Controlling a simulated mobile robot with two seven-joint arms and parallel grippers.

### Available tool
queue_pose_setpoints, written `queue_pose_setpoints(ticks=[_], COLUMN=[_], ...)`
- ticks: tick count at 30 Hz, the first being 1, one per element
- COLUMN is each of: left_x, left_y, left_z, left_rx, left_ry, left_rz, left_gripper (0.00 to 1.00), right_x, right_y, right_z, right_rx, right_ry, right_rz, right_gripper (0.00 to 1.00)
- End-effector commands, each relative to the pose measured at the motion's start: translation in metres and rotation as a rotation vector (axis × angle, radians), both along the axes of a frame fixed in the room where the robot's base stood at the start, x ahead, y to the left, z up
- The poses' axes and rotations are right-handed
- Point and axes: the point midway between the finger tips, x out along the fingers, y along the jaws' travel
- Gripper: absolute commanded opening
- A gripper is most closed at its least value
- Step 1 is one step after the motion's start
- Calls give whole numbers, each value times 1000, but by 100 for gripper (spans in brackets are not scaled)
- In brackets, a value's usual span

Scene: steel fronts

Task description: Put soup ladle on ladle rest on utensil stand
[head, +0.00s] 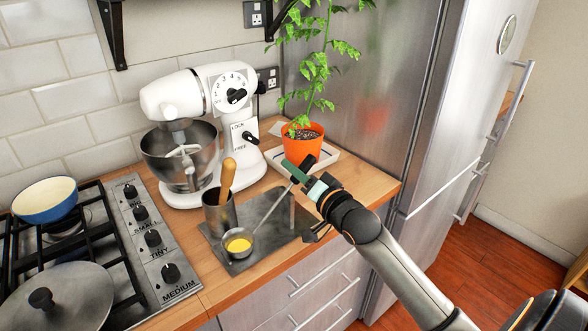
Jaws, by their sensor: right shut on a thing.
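The soup ladle (270,210) is a thin metal handle sloping down left to a round bowl (238,244) with yellow inside. My right gripper (302,172) is shut on the upper end of the ladle's handle, right of the stand. The utensil stand is a grey metal plate (268,236) on the wooden counter. It carries a metal cylinder (219,214) with a wooden-handled utensil (227,178) in it. The ladle bowl is over the plate's front left part; whether it touches is unclear. I cannot clearly tell the ladle rest apart. My left gripper is not in view.
A white stand mixer (185,97) stands behind the cylinder. A plant in an orange pot (302,138) sits on a white tray (321,167) behind my gripper. The hob (160,255) with a blue bowl (45,199) is at left, the steel fridge (370,90) at right.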

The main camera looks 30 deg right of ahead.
Motion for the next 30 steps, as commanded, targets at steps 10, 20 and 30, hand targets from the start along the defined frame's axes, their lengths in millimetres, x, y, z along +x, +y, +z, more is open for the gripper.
queue_pose_setpoints(ticks=[10, 20, 30], left_x=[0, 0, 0], left_y=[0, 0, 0], left_z=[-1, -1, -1], left_rx=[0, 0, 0], left_ry=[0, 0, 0], left_rz=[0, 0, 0], left_gripper=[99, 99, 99], right_x=[0, 0, -1], right_y=[0, 0, 0], right_z=[-5, -6, -7], right_rx=[1, 1, 0], right_ry=[0, 0, 1], right_rz=[0, 0, 0], right_gripper=[0, 46, 54])
